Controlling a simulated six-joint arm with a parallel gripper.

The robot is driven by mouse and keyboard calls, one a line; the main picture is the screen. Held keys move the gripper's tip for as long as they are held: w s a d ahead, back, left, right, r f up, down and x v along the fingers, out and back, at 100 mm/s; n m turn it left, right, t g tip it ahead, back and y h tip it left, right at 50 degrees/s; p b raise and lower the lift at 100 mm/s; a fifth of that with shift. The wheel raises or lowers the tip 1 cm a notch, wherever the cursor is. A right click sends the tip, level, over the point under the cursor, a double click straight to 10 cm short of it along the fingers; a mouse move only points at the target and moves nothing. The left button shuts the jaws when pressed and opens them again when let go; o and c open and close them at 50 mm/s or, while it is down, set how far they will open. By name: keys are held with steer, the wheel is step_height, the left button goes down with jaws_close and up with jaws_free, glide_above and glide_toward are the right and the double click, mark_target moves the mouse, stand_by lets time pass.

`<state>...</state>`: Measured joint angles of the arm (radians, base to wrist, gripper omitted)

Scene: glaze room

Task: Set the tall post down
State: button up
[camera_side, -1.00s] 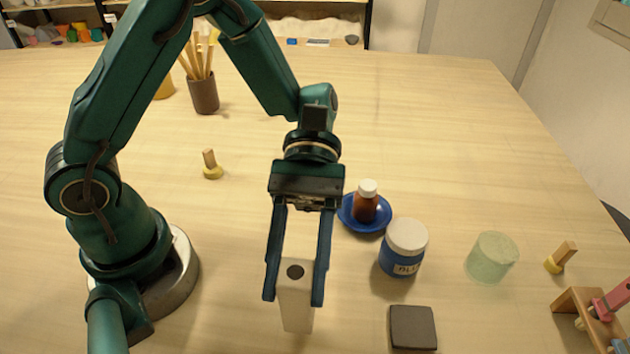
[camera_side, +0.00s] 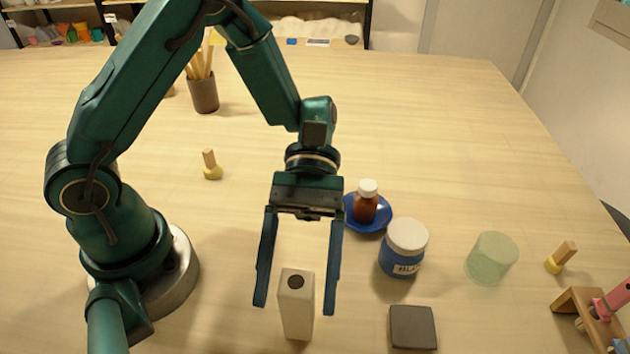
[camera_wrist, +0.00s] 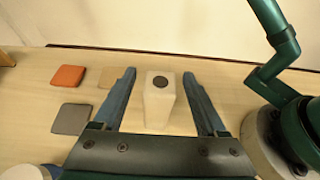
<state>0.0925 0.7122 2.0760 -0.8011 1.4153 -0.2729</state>
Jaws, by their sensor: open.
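The tall post (camera_side: 297,312) is a pale, square-sided block with a dark round spot on its top. It stands upright on the table in the side view. In the wrist view the post (camera_wrist: 159,105) shows between the two fingers, with a gap on each side. My gripper (camera_side: 297,305) is open, its blue fingers spread to the left and right of the post's upper part, apart from it. The gripper also frames the post in the wrist view (camera_wrist: 172,100).
Right of the post lie a dark grey tile (camera_side: 413,327), a blue-and-white jar (camera_side: 404,249), a blue saucer (camera_side: 374,217) with a brown bottle (camera_side: 366,205), and a pale green cup (camera_side: 491,258). An orange tile (camera_wrist: 68,76) shows in the wrist view.

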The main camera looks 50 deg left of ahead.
steer(key=v, duration=1.2)
steer(key=s+a+r+m+t+y, duration=0.2)
steer(key=s+a+m+t+y, duration=0.3)
steer(key=t, duration=1)
steer(key=a+m+y, duration=0.2)
steer(key=m+y, duration=0.2)
steer(key=shift+s+a+r, duration=0.15)
steer(key=shift+s+a, duration=0.15)
steer(key=shift+s, duration=0.1)
